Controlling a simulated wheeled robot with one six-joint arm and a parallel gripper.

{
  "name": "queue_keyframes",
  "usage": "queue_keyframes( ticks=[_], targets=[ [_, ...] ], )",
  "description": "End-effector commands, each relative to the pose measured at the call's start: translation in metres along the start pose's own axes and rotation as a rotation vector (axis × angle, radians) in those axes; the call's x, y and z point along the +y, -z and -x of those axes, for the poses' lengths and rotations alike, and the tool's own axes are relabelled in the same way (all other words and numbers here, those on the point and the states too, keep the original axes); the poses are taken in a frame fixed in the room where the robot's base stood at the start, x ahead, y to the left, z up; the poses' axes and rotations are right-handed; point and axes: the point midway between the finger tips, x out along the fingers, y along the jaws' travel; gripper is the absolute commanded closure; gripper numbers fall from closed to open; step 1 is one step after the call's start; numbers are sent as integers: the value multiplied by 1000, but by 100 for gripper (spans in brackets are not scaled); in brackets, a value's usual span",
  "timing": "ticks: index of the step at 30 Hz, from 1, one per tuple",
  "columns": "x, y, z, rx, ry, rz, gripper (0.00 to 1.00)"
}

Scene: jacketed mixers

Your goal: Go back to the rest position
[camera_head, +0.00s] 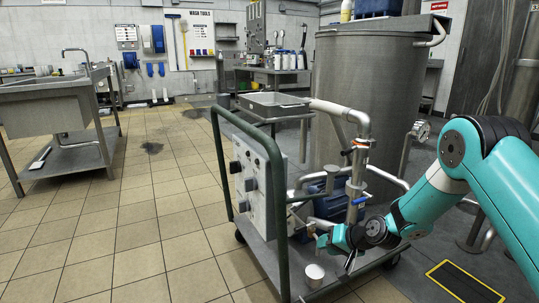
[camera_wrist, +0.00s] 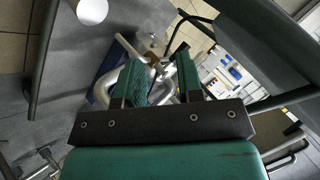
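My teal arm reaches in from the right in the head view, bent at the elbow. My gripper (camera_head: 332,252) hangs low over the wheeled pump cart (camera_head: 262,262), in front of its pipes. In the wrist view my gripper (camera_wrist: 159,76) shows two green fingers spread apart, with a gap between them. Silver pipes (camera_wrist: 103,92) lie behind the fingers. I see nothing held. Whether a fingertip touches the cart or pipes, I cannot tell.
The cart's green handrail (camera_head: 278,200), control box (camera_head: 252,180) and upright pipe (camera_head: 358,170) stand close to the gripper. A large steel tank (camera_head: 365,90) is behind. A sink table (camera_head: 45,100) stands left. The tiled floor (camera_head: 150,215) between is clear.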

Motion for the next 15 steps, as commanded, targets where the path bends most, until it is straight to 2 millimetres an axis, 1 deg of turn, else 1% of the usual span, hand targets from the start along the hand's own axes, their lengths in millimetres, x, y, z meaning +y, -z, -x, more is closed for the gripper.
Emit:
queue_keyframes(
  ticks=[1, 5, 6, 8, 9, 11, 12, 15],
  targets=[
    [-10, 4, 27, -18, -44, 35, 66],
    [-24, -4, 94, -88, -178, 108, 66],
    [-27, -9, 116, -108, -219, 126, 66],
    [-30, -19, 148, -139, -281, 151, 66],
    [-31, -27, 170, -160, -321, 163, 66],
    [-31, -41, 200, -189, -378, 177, 66],
    [-31, -50, 219, -206, -413, 185, 66],
    [-29, -74, 260, -244, -492, 195, 66]
  ],
)
